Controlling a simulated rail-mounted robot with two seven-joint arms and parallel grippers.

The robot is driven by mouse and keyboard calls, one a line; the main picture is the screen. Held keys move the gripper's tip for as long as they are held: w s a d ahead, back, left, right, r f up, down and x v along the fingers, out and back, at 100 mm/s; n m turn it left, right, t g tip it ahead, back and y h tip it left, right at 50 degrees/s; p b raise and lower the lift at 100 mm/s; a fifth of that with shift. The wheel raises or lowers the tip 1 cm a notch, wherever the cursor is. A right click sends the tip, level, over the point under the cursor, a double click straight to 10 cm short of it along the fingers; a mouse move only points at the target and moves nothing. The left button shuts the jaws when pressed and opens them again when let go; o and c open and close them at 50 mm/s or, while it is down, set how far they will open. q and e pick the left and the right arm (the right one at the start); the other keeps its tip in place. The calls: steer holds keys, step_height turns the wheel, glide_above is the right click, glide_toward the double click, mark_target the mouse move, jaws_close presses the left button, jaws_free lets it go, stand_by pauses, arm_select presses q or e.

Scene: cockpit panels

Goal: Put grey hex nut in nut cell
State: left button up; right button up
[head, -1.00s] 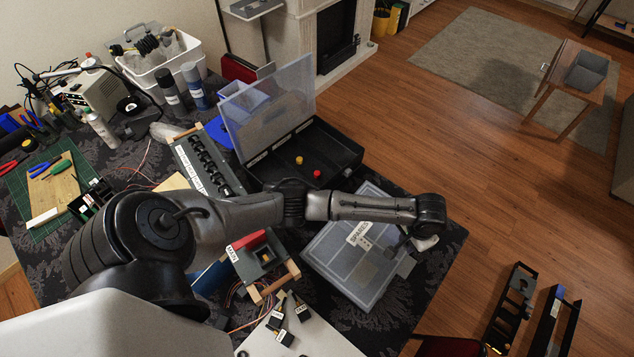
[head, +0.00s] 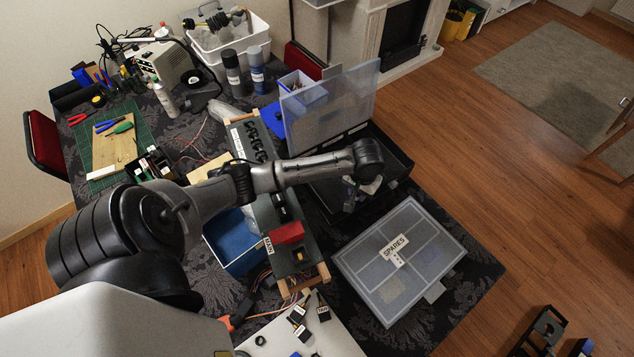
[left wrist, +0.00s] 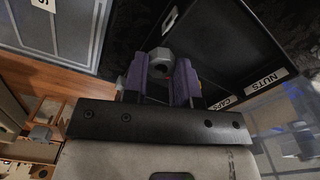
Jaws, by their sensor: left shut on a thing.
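My left gripper (head: 352,198) is over the near part of the open black box (head: 400,172) in the head view. In that view the box's dark interior lies beyond and right of the fingers. A NUTS label (left wrist: 265,80) and a CAPS label (left wrist: 222,103) are on its rim. The cell floors are dark and hard to make out. The nut cannot be told apart in the head view. My right gripper is out of view.
A closed SPARES case (head: 440,240) lies in front, towards the table's right edge. A panel with a red block (head: 288,233) is left of the case, beside a blue bin (head: 235,262).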

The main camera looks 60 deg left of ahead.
arm_select(q)
steer(key=b, duration=0.1)
glide_above(331, 190)
step_height(331, 190, down, 7)
steer(key=shift+r, duration=0.1)
steer(key=shift+f+b, duration=0.4)
steer(key=shift+f, duration=1.6)
steer(key=shift+f, duration=0.1)
steer(key=o, duration=0.9)
step_height(331, 190, up, 12)
steer(key=p, duration=0.2)
